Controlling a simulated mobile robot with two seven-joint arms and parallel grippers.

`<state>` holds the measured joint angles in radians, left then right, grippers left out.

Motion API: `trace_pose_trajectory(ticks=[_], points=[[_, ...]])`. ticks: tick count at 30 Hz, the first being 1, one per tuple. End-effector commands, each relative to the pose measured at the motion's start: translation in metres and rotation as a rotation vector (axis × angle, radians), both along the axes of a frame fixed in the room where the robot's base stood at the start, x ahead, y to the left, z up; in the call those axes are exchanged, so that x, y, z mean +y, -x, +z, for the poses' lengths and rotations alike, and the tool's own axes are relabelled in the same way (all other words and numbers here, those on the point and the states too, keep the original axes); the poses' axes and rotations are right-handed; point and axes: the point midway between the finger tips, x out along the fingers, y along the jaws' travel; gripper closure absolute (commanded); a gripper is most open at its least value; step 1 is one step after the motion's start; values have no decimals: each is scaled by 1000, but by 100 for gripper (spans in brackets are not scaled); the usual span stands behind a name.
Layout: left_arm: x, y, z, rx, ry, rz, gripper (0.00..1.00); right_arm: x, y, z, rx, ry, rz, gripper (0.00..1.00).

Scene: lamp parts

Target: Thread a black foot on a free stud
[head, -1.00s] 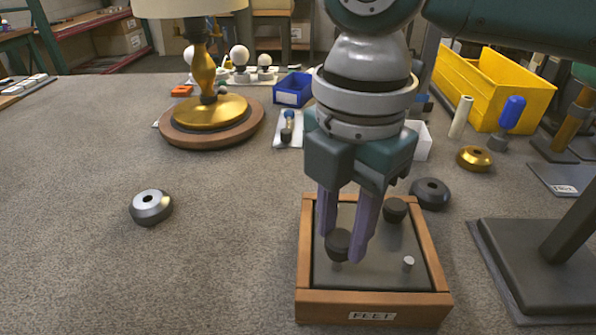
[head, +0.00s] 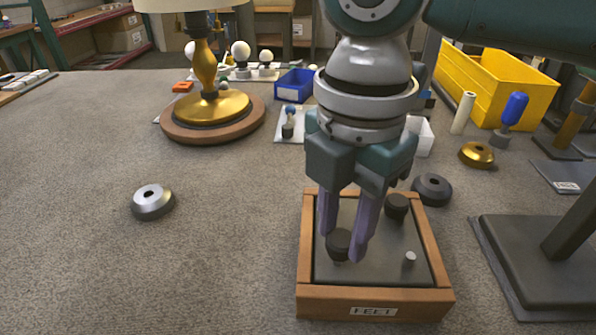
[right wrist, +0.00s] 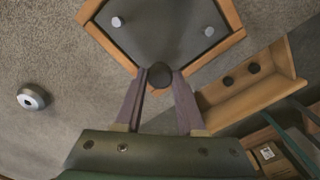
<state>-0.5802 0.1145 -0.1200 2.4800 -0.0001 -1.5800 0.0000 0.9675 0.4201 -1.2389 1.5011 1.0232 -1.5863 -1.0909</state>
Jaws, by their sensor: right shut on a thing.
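A small pale bit shows just under this foot; I cannot tell whether the foot is on a stud. A second black foot (head: 397,206) is at the tray's back right. A bare metal stud (head: 410,258) stands at the front right. The right wrist view shows two bare studs, one left (right wrist: 117,22) and one right (right wrist: 209,31). My left gripper is out of view.
A silver ring (head: 152,203) lies on the open grey tabletop at left. A dark ring (head: 432,190) is close behind the tray's right side. A lamp (head: 206,105) stands at back left. A yellow bin (head: 500,85) and a dark stand (head: 540,262) are at right.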

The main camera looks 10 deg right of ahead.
Motion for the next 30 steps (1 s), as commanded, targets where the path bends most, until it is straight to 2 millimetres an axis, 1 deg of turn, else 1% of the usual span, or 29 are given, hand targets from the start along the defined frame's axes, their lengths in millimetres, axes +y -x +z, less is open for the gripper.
trace_pose_trajectory(ticks=[15, 30], points=[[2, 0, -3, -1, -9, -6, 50, 0, 0, -9, 0, 1, 0, 100], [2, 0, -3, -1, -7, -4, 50, 0, 0, -10, 0, 1, 0, 100]])
